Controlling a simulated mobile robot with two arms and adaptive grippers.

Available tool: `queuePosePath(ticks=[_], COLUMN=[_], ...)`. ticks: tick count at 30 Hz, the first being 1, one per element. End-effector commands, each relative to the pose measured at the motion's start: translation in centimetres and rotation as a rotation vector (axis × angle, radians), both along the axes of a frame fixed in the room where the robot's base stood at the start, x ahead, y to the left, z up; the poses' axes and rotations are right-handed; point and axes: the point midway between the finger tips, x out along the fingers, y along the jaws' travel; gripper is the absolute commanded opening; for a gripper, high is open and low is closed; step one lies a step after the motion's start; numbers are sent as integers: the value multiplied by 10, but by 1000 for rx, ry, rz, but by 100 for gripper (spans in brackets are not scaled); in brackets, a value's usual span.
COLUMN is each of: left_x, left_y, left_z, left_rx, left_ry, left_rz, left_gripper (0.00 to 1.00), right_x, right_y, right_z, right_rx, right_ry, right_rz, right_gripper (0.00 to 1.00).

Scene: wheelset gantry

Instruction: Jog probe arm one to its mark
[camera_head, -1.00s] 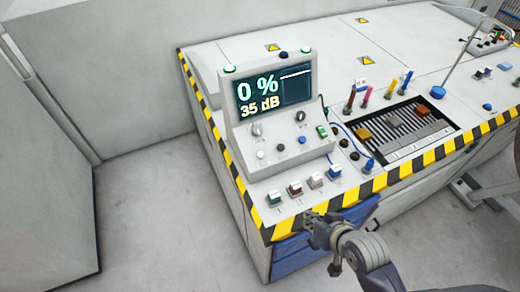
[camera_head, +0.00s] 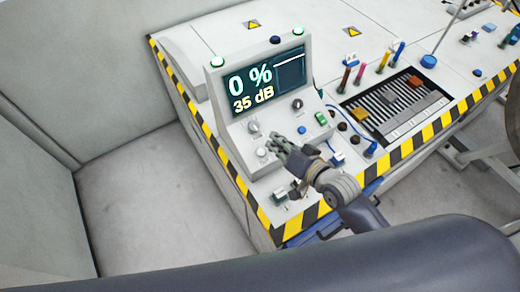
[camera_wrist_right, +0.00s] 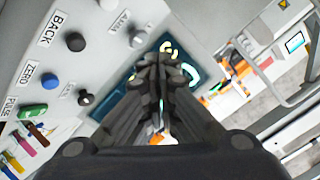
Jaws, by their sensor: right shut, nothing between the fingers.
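A grey control console (camera_head: 240,130) has a tilted screen (camera_head: 265,80) reading "0 %" and "35 dB". Its sloped face carries knobs (camera_head: 297,104) and small buttons, including a blue button (camera_head: 302,130). My right gripper (camera_head: 282,147) is shut and empty over the console's lower face, hiding part of it. In the right wrist view, the shut fingers (camera_wrist_right: 157,66) point toward the screen, beside a silver knob (camera_wrist_right: 137,38). A blue button (camera_wrist_right: 50,81) labelled ZERO and a black button (camera_wrist_right: 75,42) labelled BACK show there. I cannot tell contact. No probe arm is clearly identifiable. My left gripper is out of view.
Square switches (camera_head: 280,195) line the desk's front, partly hidden by my right arm. Coloured pens or plugs (camera_head: 361,72) stand beside a dark ribbed tray (camera_head: 430,98). Striped yellow-black edging (camera_head: 440,122) borders the desk. Open floor (camera_head: 150,200) lies to the left.

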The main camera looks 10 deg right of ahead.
Motion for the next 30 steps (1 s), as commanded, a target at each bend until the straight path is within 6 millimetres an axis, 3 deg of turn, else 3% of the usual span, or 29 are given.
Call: queuePosePath(ticks=[3,6,17,20,30], left_x=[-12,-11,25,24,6], left_y=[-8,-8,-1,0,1], left_z=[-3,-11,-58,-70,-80], left_rx=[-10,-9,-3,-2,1], left_ry=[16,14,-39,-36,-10], left_rz=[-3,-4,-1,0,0], left_gripper=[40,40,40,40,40], right_x=[1,3,20,25,34], right_y=[0,1,8,10,14], right_z=[-2,-9,-54,-63,-80], right_rx=[-1,-1,-2,-1,-2], right_ry=[0,0,-2,-1,0], right_rz=[0,0,0,0,0], right_gripper=[0,0,0,0,0])
